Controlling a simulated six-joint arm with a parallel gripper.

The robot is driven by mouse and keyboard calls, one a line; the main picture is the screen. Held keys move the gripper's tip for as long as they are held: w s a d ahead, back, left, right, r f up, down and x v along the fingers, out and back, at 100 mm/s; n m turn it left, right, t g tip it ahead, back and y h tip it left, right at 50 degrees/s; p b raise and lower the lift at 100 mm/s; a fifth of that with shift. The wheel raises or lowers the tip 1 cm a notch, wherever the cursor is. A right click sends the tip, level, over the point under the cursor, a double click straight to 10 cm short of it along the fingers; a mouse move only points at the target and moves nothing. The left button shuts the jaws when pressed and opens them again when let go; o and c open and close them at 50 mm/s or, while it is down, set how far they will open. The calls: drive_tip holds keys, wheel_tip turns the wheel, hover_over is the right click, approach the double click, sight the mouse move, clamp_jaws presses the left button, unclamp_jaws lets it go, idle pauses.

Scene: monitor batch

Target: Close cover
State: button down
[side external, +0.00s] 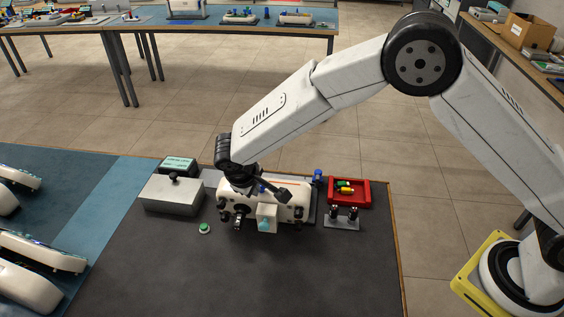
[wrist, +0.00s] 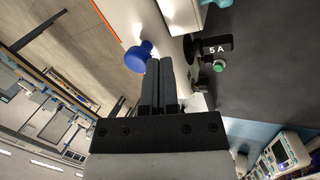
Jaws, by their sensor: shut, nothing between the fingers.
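A white device (side external: 295,211) with rounded ends and an orange line on top lies on the dark bench mat. A blue knob (side external: 262,188) stands at its back; it also shows in the wrist view (wrist: 137,57), just left of my fingers. My gripper (side external: 286,195) is low over the device, its fingers pointing right. In the wrist view the dark fingers (wrist: 165,62) are shut together with nothing between them. Whether they touch the device or knob cannot be told. I cannot make out which part is the cover; my gripper and wrist hide part of the device.
A grey box with a black knob (side external: 172,195) and a small display (side external: 178,166) stand left. A green button (side external: 204,228) is in front. A red tray (side external: 361,199) and a metal plate with two dark posts (side external: 341,222) are right. The front mat is clear.

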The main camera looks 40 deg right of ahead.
drive_tip(key=shift+w+d+r, duration=0.2)
drive_tip(key=shift+w, duration=0.05)
drive_tip(key=shift+w+d+r, duration=0.4)
drive_tip(key=shift+w+d, duration=0.35)
drive_tip(key=shift+w+d+r, duration=0.15)
drive_tip(key=shift+w+d, duration=0.35)
drive_tip(key=shift+w+d+r, duration=0.15)
drive_tip(key=shift+w+d, duration=0.3)
drive_tip(key=shift+d, duration=0.05)
drive_tip(key=w+d+f+g+y, duration=0.2)
drive_tip(key=w+d+f, duration=0.4)
drive_tip(key=w+d, duration=0.5)
drive_tip(key=shift+w+d+f, duration=0.25)
drive_tip(key=shift+f, duration=0.15)
idle(0.7)
wheel_tip(320, 180, up, 8)
drive_tip(key=a, duration=0.1)
drive_tip(key=shift+s+a, duration=0.15)
drive_tip(key=shift+a, duration=0.05)
